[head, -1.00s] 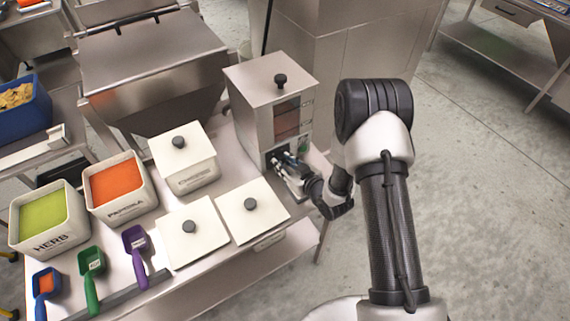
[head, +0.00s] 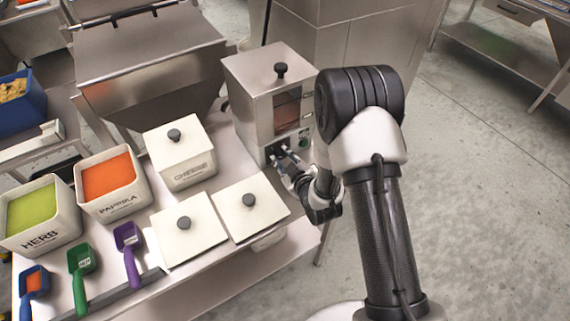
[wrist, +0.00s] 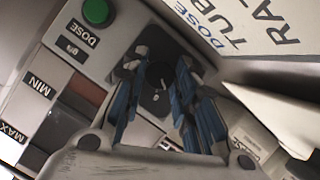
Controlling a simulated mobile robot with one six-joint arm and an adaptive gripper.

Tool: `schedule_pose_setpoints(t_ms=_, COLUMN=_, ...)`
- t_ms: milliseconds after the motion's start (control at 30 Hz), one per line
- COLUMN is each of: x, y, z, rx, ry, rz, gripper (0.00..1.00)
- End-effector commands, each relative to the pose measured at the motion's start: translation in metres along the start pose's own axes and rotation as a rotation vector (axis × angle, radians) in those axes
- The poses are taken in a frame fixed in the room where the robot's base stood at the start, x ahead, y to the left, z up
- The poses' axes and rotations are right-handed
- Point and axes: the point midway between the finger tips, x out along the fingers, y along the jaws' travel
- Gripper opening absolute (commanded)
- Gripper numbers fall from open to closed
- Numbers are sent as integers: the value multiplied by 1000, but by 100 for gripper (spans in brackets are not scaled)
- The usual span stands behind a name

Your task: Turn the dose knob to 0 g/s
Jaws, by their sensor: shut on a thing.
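The dose knob (wrist: 159,75) is a dark round knob on a dark plate, seen between my fingers in the wrist view. Its pointer and the scale figures are too small or covered to read. My gripper (wrist: 162,72) is shut on the knob, with one blue-sided finger on each side. In the head view my gripper (head: 283,160) is at the lower front of the steel dosing machine (head: 250,110). A green button (wrist: 97,11) labelled DOSE sits on the same panel, clear of the fingers.
MIN and MAX labels (wrist: 38,85) mark the machine's window. Paprika (head: 112,207) and herb (head: 40,240) bins are further left. Open floor lies right.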

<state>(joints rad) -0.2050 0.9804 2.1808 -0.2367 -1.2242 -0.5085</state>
Motion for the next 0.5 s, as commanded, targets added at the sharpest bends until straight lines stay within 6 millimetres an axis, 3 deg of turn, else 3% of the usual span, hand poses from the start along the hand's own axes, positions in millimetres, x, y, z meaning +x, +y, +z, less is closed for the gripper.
schedule_pose_setpoints(t_ms=500, x=0, y=-5, z=1, rx=-442, ry=-19, rz=179, gripper=3)
